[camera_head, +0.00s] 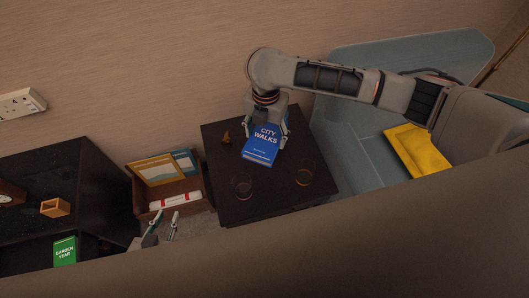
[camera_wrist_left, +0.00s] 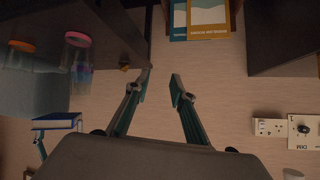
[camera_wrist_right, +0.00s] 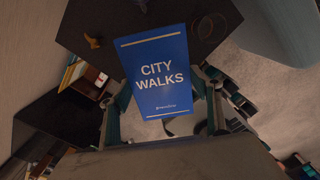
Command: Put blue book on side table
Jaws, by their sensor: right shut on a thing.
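The blue book (camera_head: 262,149), titled "City Walks", is gripped by my right gripper (camera_head: 267,138), with a finger on either side of it. It fills the middle of the right wrist view (camera_wrist_right: 158,72). The side table (camera_head: 270,196) is a dark square top below the book. In the left wrist view the book (camera_wrist_left: 56,121) appears apart from the tabletop, raised over it. My left gripper (camera_head: 167,216) is open and empty, low near the storage box; its spread fingers show in the left wrist view (camera_wrist_left: 162,76).
Two glasses (camera_head: 241,186) (camera_head: 304,177) and a small gold figure (camera_head: 227,139) stand on the side table. A box (camera_head: 144,208) of books, a dark cabinet (camera_head: 90,185) with a green book (camera_head: 64,251), and a blue armchair (camera_head: 350,130) with a yellow cushion (camera_head: 417,150) flank it.

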